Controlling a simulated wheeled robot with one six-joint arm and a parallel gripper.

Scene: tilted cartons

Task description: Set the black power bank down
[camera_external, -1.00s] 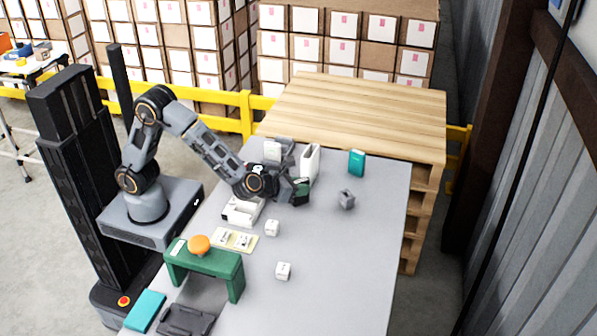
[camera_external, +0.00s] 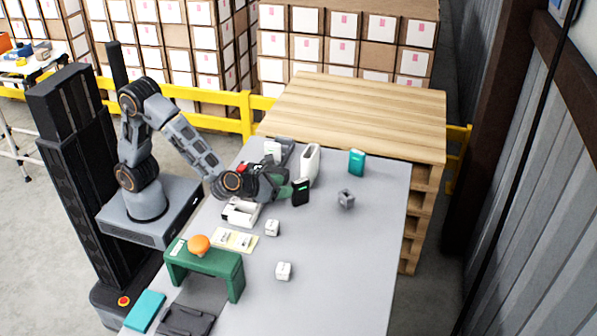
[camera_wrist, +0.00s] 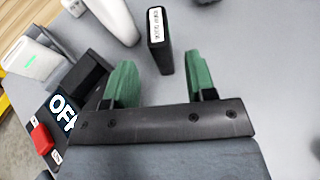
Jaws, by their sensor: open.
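The black power bank (camera_external: 300,192) stands upright on the grey table, just beyond my gripper's fingertips. In the wrist view the power bank (camera_wrist: 160,42) shows a white label on its narrow top face, and it stands apart from both fingers. My gripper (camera_external: 281,186) has green fingers and is open and empty. In the wrist view the gripper (camera_wrist: 159,80) has its two green fingers spread wide, with bare table between them.
A white upright device (camera_external: 310,165) stands behind the power bank. A teal box (camera_external: 357,162) and a grey cube (camera_external: 346,198) are to the right.

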